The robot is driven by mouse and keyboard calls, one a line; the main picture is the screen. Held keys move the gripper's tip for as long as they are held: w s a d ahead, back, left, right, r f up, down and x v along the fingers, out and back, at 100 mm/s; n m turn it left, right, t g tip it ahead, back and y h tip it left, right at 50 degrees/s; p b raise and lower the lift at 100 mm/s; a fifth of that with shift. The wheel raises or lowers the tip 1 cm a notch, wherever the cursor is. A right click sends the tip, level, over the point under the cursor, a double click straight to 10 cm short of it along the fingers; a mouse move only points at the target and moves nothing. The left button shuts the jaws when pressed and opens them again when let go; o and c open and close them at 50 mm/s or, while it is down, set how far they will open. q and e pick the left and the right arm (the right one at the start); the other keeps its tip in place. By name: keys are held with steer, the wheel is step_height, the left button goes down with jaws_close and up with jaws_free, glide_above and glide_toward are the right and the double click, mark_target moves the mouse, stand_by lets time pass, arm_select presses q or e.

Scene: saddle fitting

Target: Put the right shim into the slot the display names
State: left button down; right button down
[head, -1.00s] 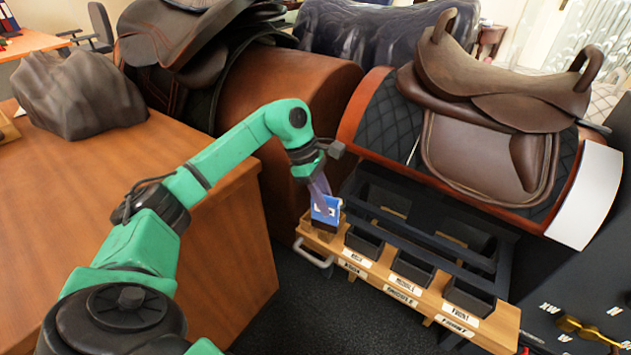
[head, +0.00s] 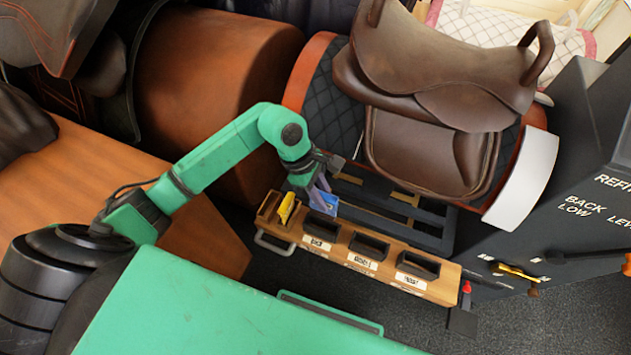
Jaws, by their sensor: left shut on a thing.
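My left gripper (head: 318,190) is shut on a blue shim (head: 324,203). It holds the shim at the back edge of the wooden rack (head: 270,225), behind the leftmost dark slot (head: 325,236). I cannot tell whether the shim touches the rack. A yellow shim (head: 287,207) stands tilted in the wooden compartment at the rack's left end. The middle slot (head: 372,247) and the right slot (head: 418,265) look empty. Their front labels are too small to read surely. A dark panel (head: 575,195) at the right shows "BACK LOW" in white, with other words cut off. My right gripper is out of view.
The brown saddle (head: 445,85) sits on a padded stand behind the rack. A dark metal frame (head: 400,220) lies behind the slots. A wooden desk (head: 100,185) is at the left.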

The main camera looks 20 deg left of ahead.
mark_target(322, 217)
arm_select(q)
steer(key=shift+s+d+f+b, duration=0.1)
steer(key=shift+s+f+b, duration=0.2)
steer(key=shift+s+f, duration=0.15)
steer(key=shift+f, duration=0.3)
step_height(322, 217, down, 2)
steer(key=shift+w+f+b, duration=0.15)
steer(key=shift+f+b, duration=0.1)
steer(key=shift+b, duration=0.6)
steer(key=shift+f+b, duration=1.4)
steer(key=shift+f, duration=0.75)
steer(key=shift+f+b, duration=0.95)
steer(key=c, duration=0.6)
jaws_free()
